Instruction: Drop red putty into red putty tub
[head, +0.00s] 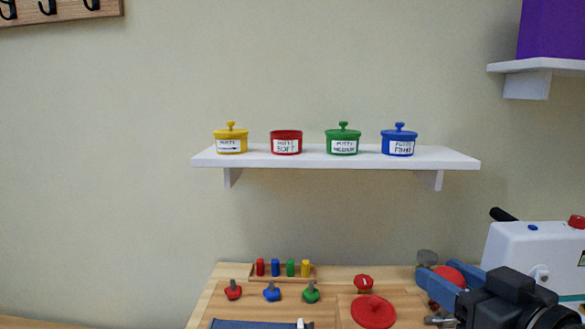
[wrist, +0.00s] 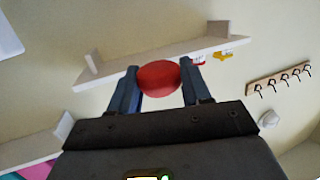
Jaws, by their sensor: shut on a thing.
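The red putty (head: 448,275) is a round red lump at the lower right of the head view. My gripper (head: 441,280) is shut on it, and in the wrist view the putty (wrist: 159,78) sits between the two blue fingers. The red putty tub (head: 286,143) stands upright and without a lid on the white wall shelf, between the yellow and green tubs. My gripper is well below and to the right of it. In the wrist view a bit of red (wrist: 198,60) shows at the shelf, mostly hidden by a finger.
The white shelf (head: 330,160) also bears lidded yellow (head: 231,138), green (head: 343,139) and blue (head: 399,140) tubs. A flat red disc (head: 373,312) and several coloured pegs and knobs are on the wooden table. A white device (head: 535,255) stands at the right.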

